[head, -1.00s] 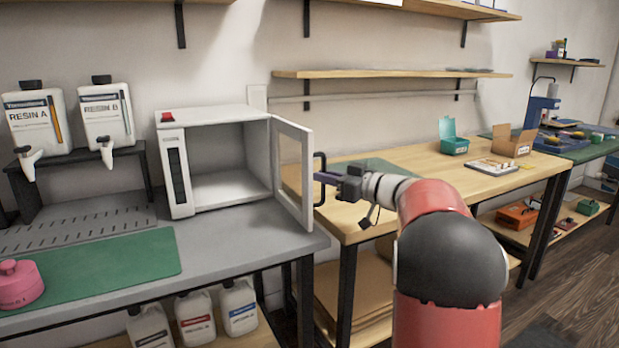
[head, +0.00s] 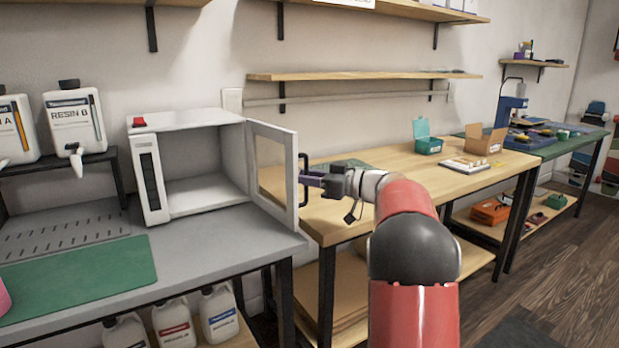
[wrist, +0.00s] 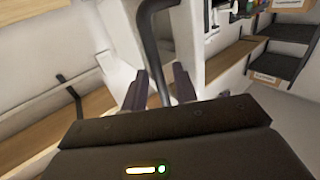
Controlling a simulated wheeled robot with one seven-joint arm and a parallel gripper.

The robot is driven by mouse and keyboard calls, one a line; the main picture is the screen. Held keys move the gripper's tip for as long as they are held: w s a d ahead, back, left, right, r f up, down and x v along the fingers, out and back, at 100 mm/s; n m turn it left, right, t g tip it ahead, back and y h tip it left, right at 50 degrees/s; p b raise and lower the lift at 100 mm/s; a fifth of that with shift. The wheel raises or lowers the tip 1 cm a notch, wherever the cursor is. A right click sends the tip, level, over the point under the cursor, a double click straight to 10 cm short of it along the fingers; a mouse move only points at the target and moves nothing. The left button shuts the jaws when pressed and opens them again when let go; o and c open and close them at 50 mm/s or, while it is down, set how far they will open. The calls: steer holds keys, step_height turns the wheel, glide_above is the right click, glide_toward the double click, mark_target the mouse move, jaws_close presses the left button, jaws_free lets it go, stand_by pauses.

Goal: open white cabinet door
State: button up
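The white cabinet (head: 190,122) stands on the grey bench with its door (head: 272,165) swung wide open to the right. Its inside shows empty. The door has a window and a dark bar handle (head: 303,180) on its outer side. My gripper (head: 316,180) is at the handle, right of the door. In the wrist view the handle (wrist: 150,35) runs down between the two fingers of my gripper (wrist: 160,88). The fingers stand apart on either side of it, with a gap showing beside the bar, so they look open around it.
Resin bottles (head: 75,118) stand on a black rack at left. A green mat (head: 80,280) lies on the grey bench (head: 215,250). The wooden table (head: 400,180) behind my arm holds a teal bin (head: 427,145) and a cardboard box (head: 484,139). Floor at right is clear.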

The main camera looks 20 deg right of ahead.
steer(key=shift+d, duration=0.15)
steer(key=v, duration=0.7)
steer(key=shift+s+d+b, duration=0.25)
steer(key=shift+s+b, duration=0.05)
steer(key=shift+r, duration=0.15)
steer(key=s+a+r+m+t+h, duration=0.3)
steer(key=r+m+t+h, duration=0.5)
steer(key=h, duration=0.5)
steer(key=s+a+f+g, duration=0.5)
steer(key=s+f, duration=0.3)
steer(key=s, duration=0.2)
steer(key=s+a+f+g, duration=0.5)
steer(key=s+f, duration=0.3)
steer(key=s, duration=0.3)
steer(key=s+a+f+m+g, duration=0.1)
steer(key=s+a+f+g, duration=0.4)
steer(key=s+f, duration=0.4)
steer(key=shift+s, duration=0.8)
